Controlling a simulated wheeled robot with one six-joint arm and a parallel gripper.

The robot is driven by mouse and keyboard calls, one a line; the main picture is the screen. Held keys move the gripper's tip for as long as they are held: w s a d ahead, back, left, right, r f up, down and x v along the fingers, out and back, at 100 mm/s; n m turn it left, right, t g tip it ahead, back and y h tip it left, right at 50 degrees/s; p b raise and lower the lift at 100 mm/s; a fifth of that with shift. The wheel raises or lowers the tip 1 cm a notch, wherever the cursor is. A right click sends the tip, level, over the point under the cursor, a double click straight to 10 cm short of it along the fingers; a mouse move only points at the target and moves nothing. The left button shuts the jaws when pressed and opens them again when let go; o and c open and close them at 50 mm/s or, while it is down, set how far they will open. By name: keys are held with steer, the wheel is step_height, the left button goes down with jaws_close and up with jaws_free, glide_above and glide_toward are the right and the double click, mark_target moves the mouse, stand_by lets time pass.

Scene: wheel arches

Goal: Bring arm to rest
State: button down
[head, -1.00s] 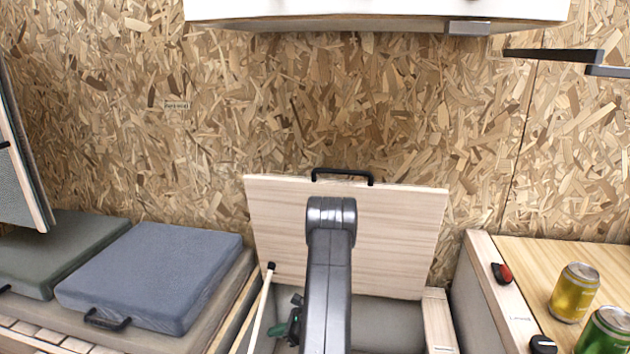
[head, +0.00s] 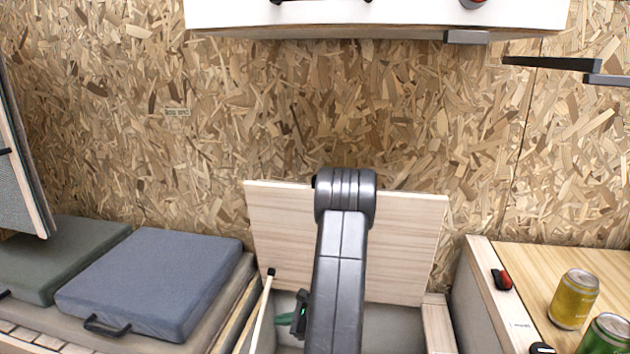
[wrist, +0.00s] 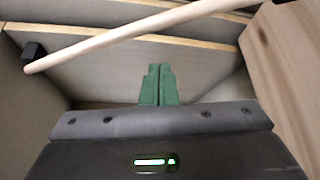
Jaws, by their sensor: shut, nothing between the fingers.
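My arm rises in the middle of the head view, in front of a raised pale wooden lid (head: 408,240). My gripper (wrist: 158,72) shows in the wrist view with its two green fingers together and nothing between them. In the head view a small green part of the gripper (head: 286,319) shows low, left of the arm link, inside the open box. A pale rod (wrist: 130,37) with a black end crosses the wrist view just beyond the fingertips. The same rod (head: 261,315) leans at the box's left side in the head view.
Blue cushion (head: 150,278) and green cushion (head: 60,255) lie at left. A wooden counter (head: 530,262) at right holds a yellow can (head: 574,299), a green can (head: 606,335) and a red-black item (head: 502,278). A white cabinet (head: 380,18) hangs above. Box walls surround the gripper closely.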

steer(key=s+d+r+p, duration=0.2)
steer(key=s+d+r, duration=0.3)
steer(key=d+r, duration=0.3)
steer(key=b+x, duration=0.2)
steer(key=x, duration=0.6)
steer(key=w+a+f+m+g, duration=0.1)
steer(key=w+a+f, duration=0.15)
steer(key=f, duration=0.65)
steer(key=w+a+f+m+g, duration=0.1)
steer(key=w+f, duration=0.2)
steer(key=f, duration=0.6)
steer(key=p+v, duration=0.2)
steer(key=v, duration=0.8)
steer(key=shift+s+f, duration=0.2)
steer(key=shift+f, duration=0.1)
steer(key=shift+s, duration=0.1)
